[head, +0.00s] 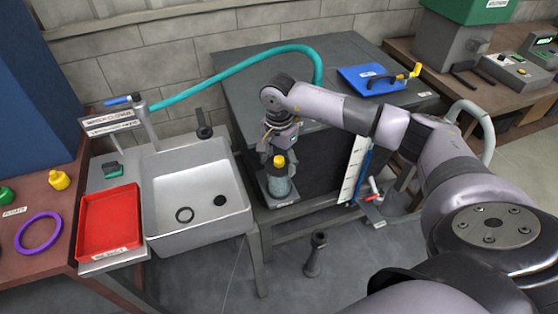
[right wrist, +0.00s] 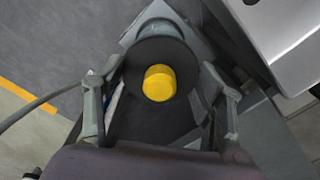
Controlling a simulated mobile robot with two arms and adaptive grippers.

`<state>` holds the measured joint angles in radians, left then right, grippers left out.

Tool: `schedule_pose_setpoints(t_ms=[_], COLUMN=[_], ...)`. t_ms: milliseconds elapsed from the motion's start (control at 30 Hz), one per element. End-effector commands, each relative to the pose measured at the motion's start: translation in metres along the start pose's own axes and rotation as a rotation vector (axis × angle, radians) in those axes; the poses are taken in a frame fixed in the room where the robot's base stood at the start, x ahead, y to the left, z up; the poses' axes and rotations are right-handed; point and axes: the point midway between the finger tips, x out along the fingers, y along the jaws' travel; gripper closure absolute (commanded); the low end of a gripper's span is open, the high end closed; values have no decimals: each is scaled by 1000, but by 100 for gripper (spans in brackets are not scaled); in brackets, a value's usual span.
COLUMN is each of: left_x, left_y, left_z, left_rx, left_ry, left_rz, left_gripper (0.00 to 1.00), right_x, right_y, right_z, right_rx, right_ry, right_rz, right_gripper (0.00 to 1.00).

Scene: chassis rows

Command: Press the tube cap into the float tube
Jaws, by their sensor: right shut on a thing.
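The tube cap shows as a yellow knob (head: 279,161) with dark material around it, below my right gripper (head: 280,147) in the head view. In the right wrist view, the yellow knob (right wrist: 159,83) sits in front of a dark round part (right wrist: 160,52), with the fingers of my right gripper (right wrist: 161,78) on either side. The right gripper is shut on the cap. Under it, the grey-green float tube (head: 280,185) stands upright on a small labelled plate at the bench edge. How deep the cap sits is hidden. My left gripper is out of view.
A sink (head: 197,190) with a red tray (head: 109,222) beside it is to the left. A teal hose (head: 235,72) arches over to the grey bench (head: 345,52). A blue tray (head: 371,78) lies on the bench. A dark post (head: 315,254) stands on the floor.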

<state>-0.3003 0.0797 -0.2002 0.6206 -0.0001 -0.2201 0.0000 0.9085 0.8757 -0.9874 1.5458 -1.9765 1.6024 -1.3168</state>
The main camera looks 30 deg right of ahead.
Motion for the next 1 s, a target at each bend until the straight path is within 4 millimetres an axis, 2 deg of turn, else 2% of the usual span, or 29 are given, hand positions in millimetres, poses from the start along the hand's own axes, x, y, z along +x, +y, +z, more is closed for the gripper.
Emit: schedule_pose_setpoints(t_ms=[167,200,500,867,1000], left_x=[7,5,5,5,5], left_y=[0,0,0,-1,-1], left_z=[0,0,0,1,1], left_rx=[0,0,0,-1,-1], left_ry=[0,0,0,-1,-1], left_rz=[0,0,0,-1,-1], left_gripper=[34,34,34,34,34], right_x=[7,6,5,4,-10], right_y=[0,0,0,0,-1], right_z=[0,0,0,0,0], right_rx=[0,0,0,0,-1], right_ry=[0,0,0,0,0], right_rz=[0,0,0,0,-3], right_gripper=[66,35,15,14,14])
